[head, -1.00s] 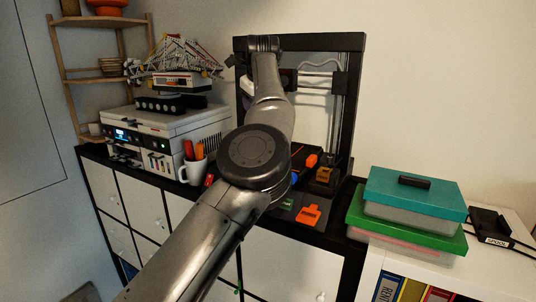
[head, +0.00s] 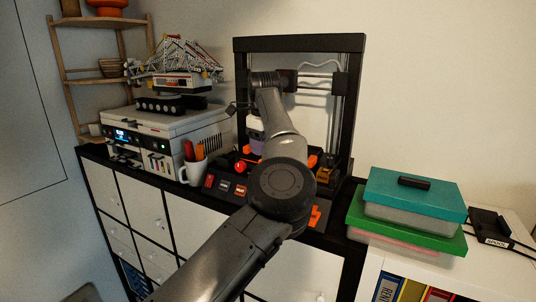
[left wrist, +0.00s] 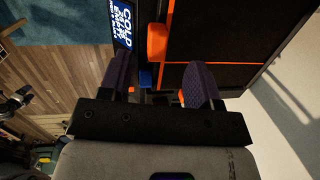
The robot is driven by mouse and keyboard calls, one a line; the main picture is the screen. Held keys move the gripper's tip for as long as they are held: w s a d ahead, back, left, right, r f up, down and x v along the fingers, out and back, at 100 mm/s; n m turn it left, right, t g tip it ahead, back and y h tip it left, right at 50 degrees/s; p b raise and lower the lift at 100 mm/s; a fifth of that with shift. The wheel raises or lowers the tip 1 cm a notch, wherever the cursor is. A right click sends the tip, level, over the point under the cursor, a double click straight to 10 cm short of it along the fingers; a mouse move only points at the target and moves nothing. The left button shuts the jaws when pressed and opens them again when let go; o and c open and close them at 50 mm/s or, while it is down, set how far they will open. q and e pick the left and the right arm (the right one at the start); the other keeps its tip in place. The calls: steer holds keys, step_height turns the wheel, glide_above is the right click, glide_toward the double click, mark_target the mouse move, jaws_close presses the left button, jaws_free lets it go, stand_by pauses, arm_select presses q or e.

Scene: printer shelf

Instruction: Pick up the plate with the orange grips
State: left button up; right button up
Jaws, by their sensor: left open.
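The dark plate with orange grips lies on the printer bed. In the left wrist view the plate (left wrist: 215,35) fills the top, with thin orange lines and an orange grip (left wrist: 157,42) at its near left edge. In the head view my arm hides most of the plate; an orange grip (head: 312,161) shows to the right of the arm. My left gripper (head: 257,148) points down inside the printer frame. In the left wrist view its purple fingers (left wrist: 158,82) are apart and empty, just short of the orange grip. My right gripper is in neither view.
The black printer frame (head: 352,110) surrounds the left hand. Teal and green boxes (head: 412,200) are at the right. A lit display (left wrist: 122,25) is near the left finger.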

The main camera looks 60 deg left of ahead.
arm_select(q)
steer(key=shift+w+a+f+p, duration=0.1)
steer(key=shift+f+p, duration=0.5)
steer(key=shift+f, duration=0.55)
steer(key=shift+w+a+f+p, duration=0.1)
steer(key=shift+f+p, duration=0.45)
steer(key=shift+f, duration=0.55)
steer(key=shift+a+f, duration=0.1)
steer(key=shift+f, duration=0.5)
steer(key=shift+r, duration=0.1)
jaws_close()
